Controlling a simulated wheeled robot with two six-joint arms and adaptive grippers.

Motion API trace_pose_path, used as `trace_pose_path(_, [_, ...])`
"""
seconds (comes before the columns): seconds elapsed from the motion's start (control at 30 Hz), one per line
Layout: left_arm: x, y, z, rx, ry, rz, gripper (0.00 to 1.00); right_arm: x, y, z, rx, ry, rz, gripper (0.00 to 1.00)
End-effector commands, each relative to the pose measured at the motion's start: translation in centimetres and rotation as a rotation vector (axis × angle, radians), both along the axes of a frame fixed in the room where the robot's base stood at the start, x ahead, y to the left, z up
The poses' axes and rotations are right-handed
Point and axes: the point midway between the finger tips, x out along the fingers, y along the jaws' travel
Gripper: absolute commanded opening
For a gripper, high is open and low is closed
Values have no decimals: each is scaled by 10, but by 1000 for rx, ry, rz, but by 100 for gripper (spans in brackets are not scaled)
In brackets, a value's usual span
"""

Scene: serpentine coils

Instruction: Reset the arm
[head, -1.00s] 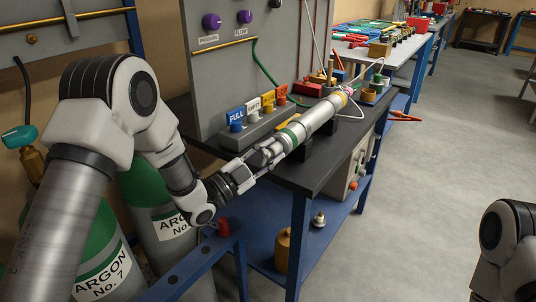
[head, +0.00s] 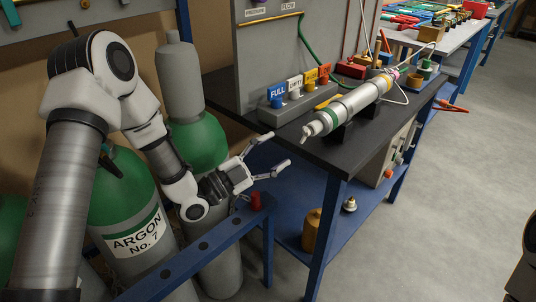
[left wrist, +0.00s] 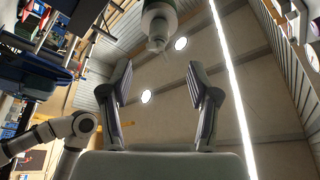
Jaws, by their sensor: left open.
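My left gripper (head: 279,149) is open and empty, in front of the dark bench's near left corner. Its two spread fingers also show in the left wrist view (left wrist: 160,100), with nothing between them. A long silver tube (head: 352,103) with a green band lies on dark supports on the bench, its near end apart from my left gripper and to the right of it. In the left wrist view, the end of a grey-and-green cylindrical thing (left wrist: 158,25) shows beyond the fingers. Only a sliver of my right arm shows at the head view's right edge; its gripper is out of frame.
Argon cylinders (head: 125,200) stand at the left, close to my left arm. A blue rail (head: 205,245) runs below my left gripper. The bench (head: 360,150) carries a rack of coloured labels (head: 298,97). Open floor (head: 450,210) lies to the right.

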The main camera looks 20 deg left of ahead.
Motion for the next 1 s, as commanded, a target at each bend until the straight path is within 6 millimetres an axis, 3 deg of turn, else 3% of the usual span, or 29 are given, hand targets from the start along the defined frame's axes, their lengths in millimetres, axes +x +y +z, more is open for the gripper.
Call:
trace_pose_path(0.1, [-12,9,-4,-2,1,0,61,0,0,0,0,0,0,40])
trace_pose_path(0.3, [-15,10,-6,1,1,-1,61,0,0,0,0,0,0,40])
trace_pose_path(0.4, [-19,4,-28,12,44,-16,61,0,0,0,0,0,0,40])
trace_pose_path(0.47, [-26,-10,-55,32,102,-49,61,0,0,0,0,0,0,40])
trace_pose_path(0.57, [-47,-37,-123,87,290,-69,61,0,0,0,0,0,0,40])
trace_pose_path(0.7, [-98,-51,-238,150,752,1,61,0,0,0,0,0,0,40])
trace_pose_path(0.8, [-148,-43,-300,153,1087,114,61,0,0,0,0,0,0,40])
trace_pose_path(0.9, [-198,-28,-340,132,1375,270,61,0,0,0,0,0,0,40])
trace_pose_path(1.0, [-245,-7,-362,79,1622,481,61,0,0,0,0,0,0,40])
